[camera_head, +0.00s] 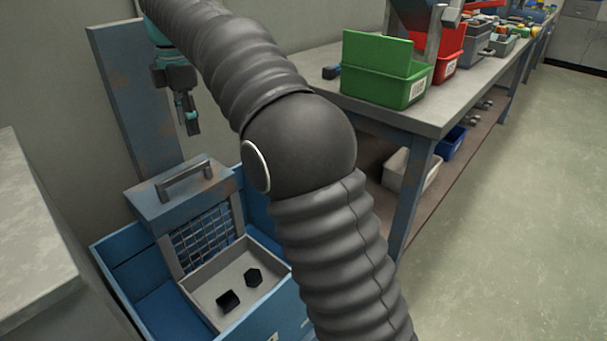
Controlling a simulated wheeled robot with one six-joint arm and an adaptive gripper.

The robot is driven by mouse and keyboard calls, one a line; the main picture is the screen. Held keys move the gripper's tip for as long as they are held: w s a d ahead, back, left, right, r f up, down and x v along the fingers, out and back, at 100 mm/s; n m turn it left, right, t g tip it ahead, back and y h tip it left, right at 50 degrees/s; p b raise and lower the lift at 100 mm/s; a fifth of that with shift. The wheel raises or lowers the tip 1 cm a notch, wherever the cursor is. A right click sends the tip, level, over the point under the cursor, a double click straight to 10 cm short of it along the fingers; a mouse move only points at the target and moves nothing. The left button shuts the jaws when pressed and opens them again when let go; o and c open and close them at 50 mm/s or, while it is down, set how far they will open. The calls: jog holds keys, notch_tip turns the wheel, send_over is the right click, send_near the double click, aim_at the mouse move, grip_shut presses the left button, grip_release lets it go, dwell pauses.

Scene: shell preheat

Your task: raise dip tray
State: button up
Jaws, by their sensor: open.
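A light grey tray (218,278), which I take to be the dip tray, sits low in a blue open box (133,262) at the lower left. Two small dark pieces, one (228,300) nearer and one (253,277) farther right, lie in the tray. A blue block with a grey handle (184,181) on top and a wire mesh front (203,240) stands behind the tray. My gripper (190,122) is open and empty, fingers pointing down, above and behind the handle. My arm hides the right side of the box.
A blue upright panel (135,95) stands behind my gripper. A grey-topped bench (430,120) at the right carries a green bin (383,85) and a red bin (447,68). A pale counter (35,245) stands at the left. The floor (510,200) at the right is clear.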

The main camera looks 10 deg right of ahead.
jog(key=s+d+f+m+t+b, duration=0.2)
jog(key=s+d+f+m+t, duration=0.1)
jog(key=s+d+m, duration=1.1)
jog(key=shift+s+d+f+m, duration=0.3)
jog(key=shift+s+d+f, duration=0.25)
jog(key=shift+s+d, duration=2.1)
jog(key=shift+w+d, duration=0.6)
